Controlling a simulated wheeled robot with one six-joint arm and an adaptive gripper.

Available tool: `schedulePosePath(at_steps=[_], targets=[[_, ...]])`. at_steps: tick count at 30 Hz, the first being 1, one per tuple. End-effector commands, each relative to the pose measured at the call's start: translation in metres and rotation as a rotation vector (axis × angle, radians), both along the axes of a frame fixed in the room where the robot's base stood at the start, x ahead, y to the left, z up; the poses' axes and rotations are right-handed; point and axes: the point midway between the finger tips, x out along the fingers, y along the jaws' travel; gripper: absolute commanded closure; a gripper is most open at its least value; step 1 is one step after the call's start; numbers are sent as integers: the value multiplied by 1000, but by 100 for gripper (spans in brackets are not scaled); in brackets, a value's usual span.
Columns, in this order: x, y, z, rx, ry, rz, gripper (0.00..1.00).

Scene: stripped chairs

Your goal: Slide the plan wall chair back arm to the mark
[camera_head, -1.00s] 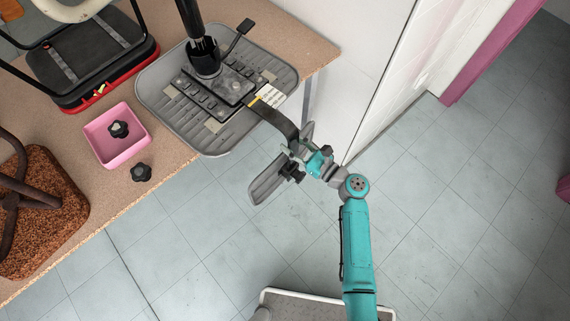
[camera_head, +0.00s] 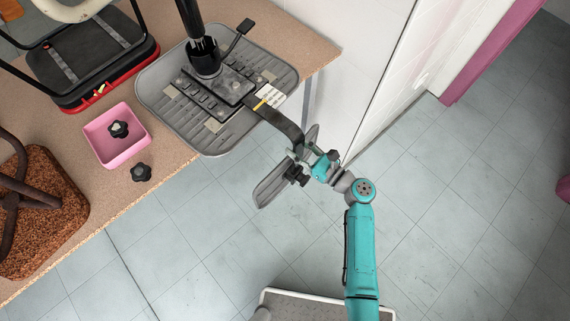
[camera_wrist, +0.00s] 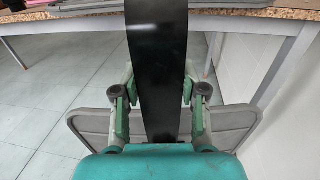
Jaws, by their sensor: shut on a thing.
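The chair back arm, a dark curved bar (camera_head: 278,121), runs out from the mechanism plate (camera_head: 222,86) under the upturned grey chair seat (camera_head: 157,98) on the bench. A yellow mark (camera_head: 261,104) crosses the bar near the plate, beside a white label with printed lines (camera_head: 272,95). The grey chair back (camera_head: 268,190) hangs at the bar's outer end, past the bench edge. My gripper (camera_head: 299,152) is shut on the bar near the chair back. In the wrist view the black bar (camera_wrist: 158,60) stands upright between my two fingers; the chair back (camera_wrist: 90,128) shows behind them.
A pink tray (camera_head: 108,157) holds a black knob (camera_head: 119,128); another knob (camera_head: 141,172) lies beside it on the bench (camera_head: 165,152). Other chair parts stand at left. A white wall (camera_head: 350,80) is close to the right of the bench. Tiled floor lies open below.

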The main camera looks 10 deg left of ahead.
Motion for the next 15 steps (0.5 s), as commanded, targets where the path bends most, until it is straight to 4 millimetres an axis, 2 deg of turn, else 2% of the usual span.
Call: schedulePosePath(at_steps=[15], targets=[[-7,-12,-1,0,1,-2,100]])
